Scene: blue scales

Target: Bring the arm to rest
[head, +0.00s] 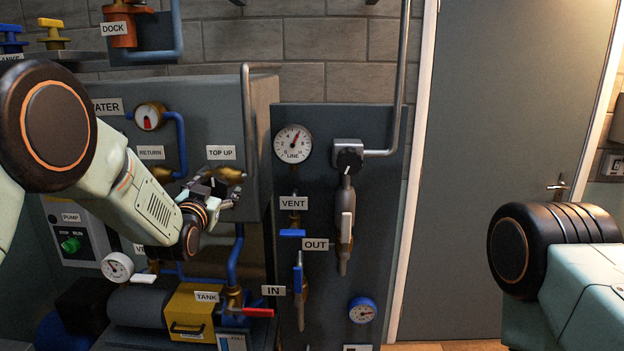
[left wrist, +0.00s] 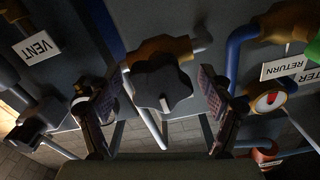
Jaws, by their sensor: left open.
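My left gripper (head: 226,190) is in front of the grey water panel, just below the TOP UP label (head: 221,153). In the left wrist view its two fingers (left wrist: 157,92) stand apart, with a black star-shaped knob (left wrist: 162,86) on a brass valve showing between them. The fingers look clear of the knob, but how far the knob reaches between them I cannot tell. In the head view the brass valve (head: 231,174) is partly hidden behind the gripper. My right arm shows at the right edge, but its gripper is out of view.
A dark panel (head: 340,225) right of the gripper carries a LINE gauge (head: 293,144), a VENT valve with a blue handle (head: 292,233) and hoses. Below are a yellow box (head: 190,328) and a red-handled TANK valve (head: 258,312). A grey door (head: 500,120) stands right.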

